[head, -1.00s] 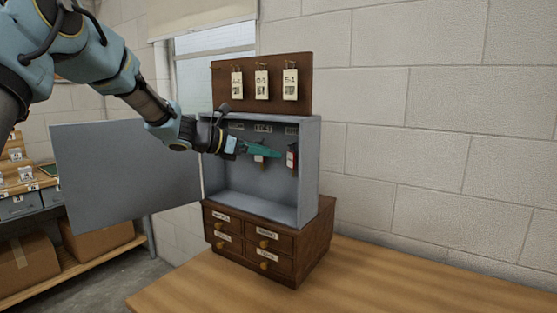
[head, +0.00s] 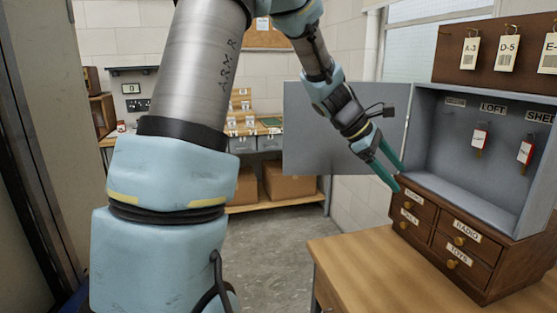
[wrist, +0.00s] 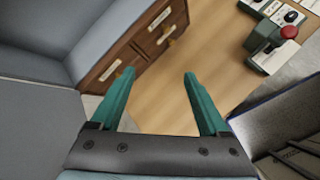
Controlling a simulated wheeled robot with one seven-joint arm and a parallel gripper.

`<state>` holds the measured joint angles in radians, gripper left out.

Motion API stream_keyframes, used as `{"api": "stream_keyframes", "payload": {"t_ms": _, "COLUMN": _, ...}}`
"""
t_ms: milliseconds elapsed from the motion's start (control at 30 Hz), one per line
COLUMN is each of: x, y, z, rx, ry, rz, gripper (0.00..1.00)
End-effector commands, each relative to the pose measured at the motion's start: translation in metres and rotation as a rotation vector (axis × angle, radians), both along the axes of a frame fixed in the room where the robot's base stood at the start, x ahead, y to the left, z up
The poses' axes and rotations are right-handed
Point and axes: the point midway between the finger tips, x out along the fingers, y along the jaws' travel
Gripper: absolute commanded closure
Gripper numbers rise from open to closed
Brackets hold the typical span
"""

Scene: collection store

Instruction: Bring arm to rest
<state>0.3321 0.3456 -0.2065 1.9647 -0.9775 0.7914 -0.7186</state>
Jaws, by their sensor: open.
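My gripper (head: 396,178) is open and empty. It points down and to the right, in front of the open grey door and beside the left edge of the grey key cabinet (head: 462,190). In the wrist view its two green fingers (wrist: 158,74) are spread apart over the wooden tabletop, with nothing between them. Two red-and-white key tags hang inside the cabinet, a left one (head: 479,140) and a right one (head: 525,151).
The cabinet door (head: 340,130) stands open to the left. The cabinet sits on a brown drawer unit (head: 440,235) on a wooden table (head: 370,260). A device with a red button (wrist: 272,48) is on the table. Shelving with cardboard boxes (head: 290,182) stands behind; floor between is clear.

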Motion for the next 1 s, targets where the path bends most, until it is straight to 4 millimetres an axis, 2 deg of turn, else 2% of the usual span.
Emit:
{"api": "stream_keyframes", "payload": {"t_ms": 33, "x": -0.001, "y": 0.034, "z": -0.014, "rx": 0.072, "ry": -0.074, "rz": -0.039, "gripper": 0.21}}
{"api": "stream_keyframes", "payload": {"t_ms": 167, "x": -0.009, "y": 0.124, "z": -0.047, "rx": 0.265, "ry": -0.261, "rz": -0.200, "gripper": 0.21}}
{"api": "stream_keyframes", "payload": {"t_ms": 200, "x": -0.013, "y": 0.151, "z": -0.055, "rx": 0.323, "ry": -0.313, "rz": -0.259, "gripper": 0.21}}
{"api": "stream_keyframes", "payload": {"t_ms": 267, "x": -0.022, "y": 0.192, "z": -0.066, "rx": 0.407, "ry": -0.382, "rz": -0.355, "gripper": 0.21}}
{"api": "stream_keyframes", "payload": {"t_ms": 300, "x": -0.028, "y": 0.218, "z": -0.072, "rx": 0.459, "ry": -0.424, "rz": -0.424, "gripper": 0.21}}
{"api": "stream_keyframes", "payload": {"t_ms": 400, "x": -0.047, "y": 0.273, "z": -0.083, "rx": 0.565, "ry": -0.507, "rz": -0.597, "gripper": 0.21}}
{"api": "stream_keyframes", "payload": {"t_ms": 500, "x": -0.065, "y": 0.312, "z": -0.091, "rx": 0.634, "ry": -0.562, "rz": -0.748, "gripper": 0.21}}
{"api": "stream_keyframes", "payload": {"t_ms": 600, "x": -0.078, "y": 0.335, "z": -0.095, "rx": 0.672, "ry": -0.594, "rz": -0.853, "gripper": 0.21}}
{"api": "stream_keyframes", "payload": {"t_ms": 700, "x": -0.083, "y": 0.343, "z": -0.097, "rx": 0.686, "ry": -0.608, "rz": -0.901, "gripper": 0.21}}
{"api": "stream_keyframes", "payload": {"t_ms": 1000, "x": -0.083, "y": 0.344, "z": -0.097, "rx": 0.687, "ry": -0.610, "rz": -0.908, "gripper": 0.21}}
